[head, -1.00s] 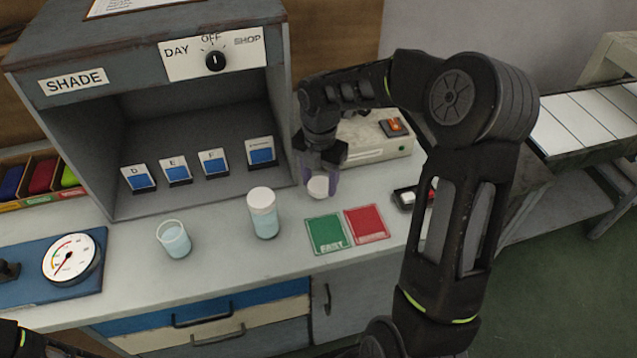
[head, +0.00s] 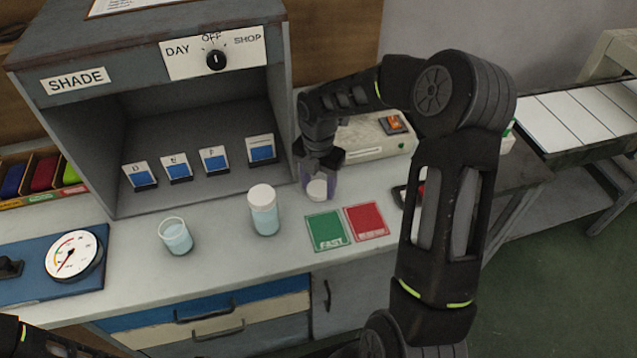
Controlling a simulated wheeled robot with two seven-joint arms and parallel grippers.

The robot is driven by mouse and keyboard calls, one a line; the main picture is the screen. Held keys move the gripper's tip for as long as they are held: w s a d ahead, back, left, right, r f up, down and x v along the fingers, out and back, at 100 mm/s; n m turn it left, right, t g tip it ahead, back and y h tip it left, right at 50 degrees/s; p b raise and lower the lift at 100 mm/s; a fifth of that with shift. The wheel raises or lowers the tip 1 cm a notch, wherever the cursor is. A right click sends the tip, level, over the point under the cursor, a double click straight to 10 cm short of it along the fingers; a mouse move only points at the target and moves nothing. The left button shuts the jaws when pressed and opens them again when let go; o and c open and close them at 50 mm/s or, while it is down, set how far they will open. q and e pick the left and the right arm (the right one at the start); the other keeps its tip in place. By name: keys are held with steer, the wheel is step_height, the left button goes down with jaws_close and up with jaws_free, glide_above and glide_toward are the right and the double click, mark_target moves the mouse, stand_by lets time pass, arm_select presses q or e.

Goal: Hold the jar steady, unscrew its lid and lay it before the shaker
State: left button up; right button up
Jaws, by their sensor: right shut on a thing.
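I cannot tell whether the piece touches the counter. A clear jar with pale blue contents (head: 265,220) stands upright left of the gripper, with a white lid (head: 262,197) on top. An open clear vessel with pale blue liquid (head: 175,238) stands further left. My left gripper is out of view; only a bit of its arm shows at lower left.
Green (head: 327,231) and red (head: 367,221) cards lie in front of my right gripper. The shade cabinet (head: 73,82) stands behind the jar, with several blue sample cards inside. A gauge (head: 74,256) is at left. My right arm covers part of the counter's right end.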

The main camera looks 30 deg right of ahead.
mark_target(319, 189)
steer(key=shift+f, duration=0.15)
steer(key=o, duration=1.5)
steer(key=shift+o, duration=0.2)
step_height(319, 189, up, 12)
steer(key=shift+r, duration=0.2)
